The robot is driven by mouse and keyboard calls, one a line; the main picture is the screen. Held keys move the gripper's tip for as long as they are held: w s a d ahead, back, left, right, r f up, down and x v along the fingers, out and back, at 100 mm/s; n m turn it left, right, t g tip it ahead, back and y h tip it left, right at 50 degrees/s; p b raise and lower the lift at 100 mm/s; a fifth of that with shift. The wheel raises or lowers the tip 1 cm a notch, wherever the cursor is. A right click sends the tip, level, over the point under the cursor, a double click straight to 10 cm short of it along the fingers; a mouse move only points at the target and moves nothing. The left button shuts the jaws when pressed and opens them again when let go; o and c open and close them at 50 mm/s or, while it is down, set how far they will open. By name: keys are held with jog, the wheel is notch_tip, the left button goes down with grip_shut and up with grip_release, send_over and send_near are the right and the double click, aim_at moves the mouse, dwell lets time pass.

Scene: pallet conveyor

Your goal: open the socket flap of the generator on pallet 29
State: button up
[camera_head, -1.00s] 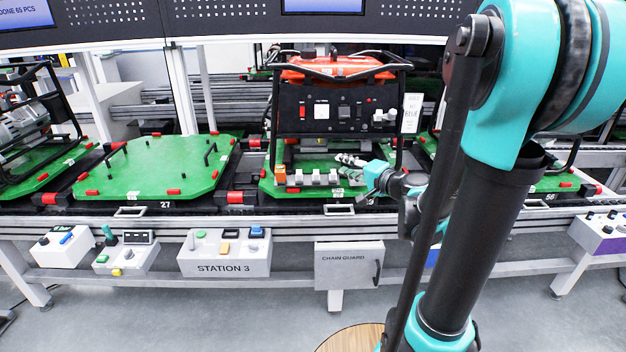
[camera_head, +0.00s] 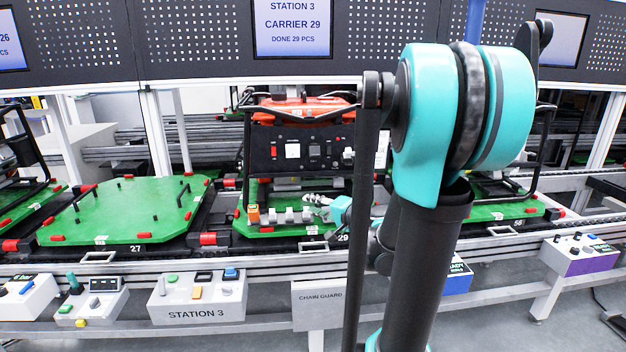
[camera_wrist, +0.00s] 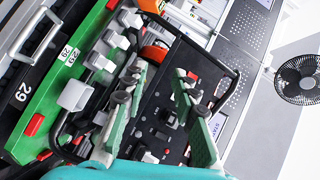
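The generator (camera_head: 285,104) has an orange-red top and a black front panel inside a black tube frame. It stands on the green pallet 29 (camera_head: 240,226). Its panel (camera_head: 272,152) bears a white square, a grey square and small red parts; I cannot tell which one is the socket flap. My gripper (camera_head: 314,199) is low in front of the panel, above the pallet's front edge. In the wrist view my gripper (camera_wrist: 160,68) has its two green fingers spread apart, with the black panel (camera_wrist: 158,100) showing between them and nothing held. My arm hides the generator's right side.
Grey blocks (camera_head: 290,216) and an orange part (camera_head: 254,213) line the pallet front near my gripper. Pallet 27 (camera_head: 120,212) is to the left, with only small pegs and handles. A station 3 control box (camera_head: 197,300) and a chain guard box (camera_head: 318,297) are below the rail.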

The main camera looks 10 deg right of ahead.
jog(key=w+d+r+m+h, duration=0.2)
jog(key=d+r+m, duration=0.2)
jog(key=d+r, duration=0.25)
jog(key=m+t+h, duration=0.1)
jog(key=m, duration=0.2)
send_near(316, 155)
jog(key=x, duration=0.9)
jog(key=shift+s, duration=0.1)
grip_shut()
